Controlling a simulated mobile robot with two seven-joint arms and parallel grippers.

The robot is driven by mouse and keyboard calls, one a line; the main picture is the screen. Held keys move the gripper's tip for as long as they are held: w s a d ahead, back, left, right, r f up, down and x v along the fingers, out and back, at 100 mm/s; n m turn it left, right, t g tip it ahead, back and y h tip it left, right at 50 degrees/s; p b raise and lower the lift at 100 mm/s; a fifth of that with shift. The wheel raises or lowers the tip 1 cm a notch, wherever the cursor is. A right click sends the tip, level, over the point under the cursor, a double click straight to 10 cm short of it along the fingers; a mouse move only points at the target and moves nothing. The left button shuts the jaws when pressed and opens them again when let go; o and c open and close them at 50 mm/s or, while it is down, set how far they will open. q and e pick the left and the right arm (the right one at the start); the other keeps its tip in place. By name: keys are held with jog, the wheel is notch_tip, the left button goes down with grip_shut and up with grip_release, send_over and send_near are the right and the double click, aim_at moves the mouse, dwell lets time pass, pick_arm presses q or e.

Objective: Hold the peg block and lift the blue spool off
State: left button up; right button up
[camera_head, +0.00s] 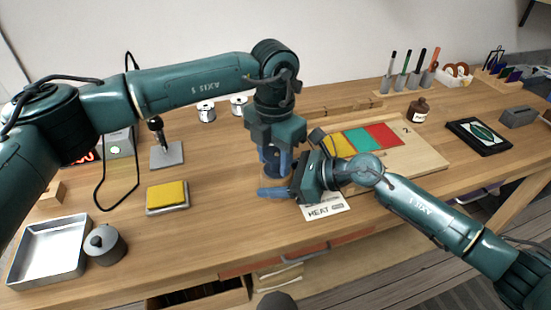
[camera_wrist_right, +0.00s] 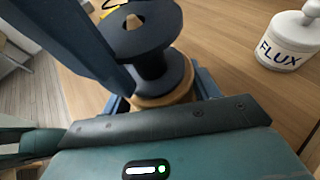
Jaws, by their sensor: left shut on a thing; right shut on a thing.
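The dark blue spool (camera_wrist_right: 150,45) stands upright in the right wrist view, its round top flange and central hole showing. A tan wooden base, part of the peg block (camera_wrist_right: 170,92), shows just beneath it. My right gripper (camera_head: 272,188) reaches in from the right, low over the table, and is shut on the peg block. My left gripper (camera_head: 275,160) points down from above at the same spot and is shut on the blue spool. In the head view the grippers hide most of the spool and block. I cannot tell whether spool and block touch.
A white HEAT card (camera_head: 325,207) lies just in front of my right gripper. A yellow pad (camera_head: 167,196) is to the left, with a metal tray (camera_head: 50,250) and grey pot (camera_head: 104,246) nearer. A board with coloured panels (camera_head: 415,152) lies right. A FLUX jar (camera_wrist_right: 288,40) stands nearby.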

aim_at(274, 172)
jog(key=o, duration=1.2)
pick_arm(q)
notch_tip(274, 172, up, 10)
jog(key=shift+f, duration=0.1)
